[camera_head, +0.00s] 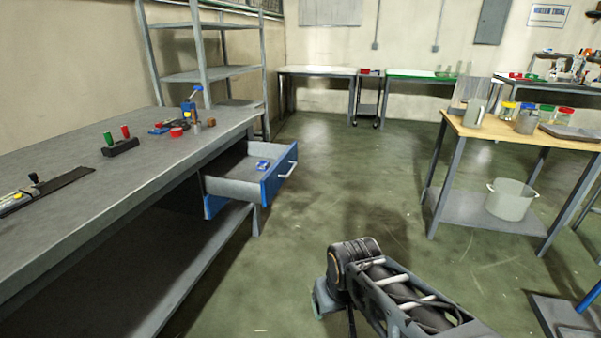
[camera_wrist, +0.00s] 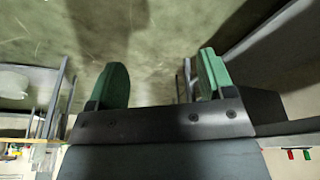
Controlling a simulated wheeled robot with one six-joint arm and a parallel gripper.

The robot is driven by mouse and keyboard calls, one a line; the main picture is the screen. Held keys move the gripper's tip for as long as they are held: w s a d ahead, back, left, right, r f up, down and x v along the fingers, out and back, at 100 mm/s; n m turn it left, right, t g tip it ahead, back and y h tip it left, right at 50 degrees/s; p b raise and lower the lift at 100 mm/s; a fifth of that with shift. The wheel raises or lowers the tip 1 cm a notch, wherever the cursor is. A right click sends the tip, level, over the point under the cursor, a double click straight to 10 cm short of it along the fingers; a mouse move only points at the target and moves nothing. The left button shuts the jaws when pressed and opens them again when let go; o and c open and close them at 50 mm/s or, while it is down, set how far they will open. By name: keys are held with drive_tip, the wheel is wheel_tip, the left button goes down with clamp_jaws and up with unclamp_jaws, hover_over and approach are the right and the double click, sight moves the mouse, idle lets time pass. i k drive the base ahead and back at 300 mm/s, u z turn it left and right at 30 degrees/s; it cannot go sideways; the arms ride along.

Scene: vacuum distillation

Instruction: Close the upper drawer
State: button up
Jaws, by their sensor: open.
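The upper drawer (camera_head: 272,184) has a blue front and a pale handle (camera_head: 291,165). It is pulled out from under the long grey bench at left in the head view, with a small blue item (camera_head: 262,164) inside. My gripper shows in the wrist view (camera_wrist: 163,80) with its two green fingers wide apart and nothing clearly between them. A thin grey-blue piece shows beside the right finger; I cannot tell whether it is the handle. In the head view my arm is at the bottom, in front of and right of the drawer, clear of it; the fingertips are mostly hidden.
Another blue front (camera_head: 212,206) sits lower, under the bench (camera_head: 70,170). Clamps and small tools lie on the bench top. A wooden-topped table (camera_head: 520,132) with jars stands at right, a pot (camera_head: 511,199) on its shelf. The floor between is open.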

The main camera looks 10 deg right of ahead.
sight(233, 174)
drive_tip(key=z, duration=0.1)
drive_tip(key=k, duration=0.4)
drive_tip(key=u, duration=0.75)
drive_tip(key=i, duration=1.45)
drive_tip(key=z, duration=0.2)
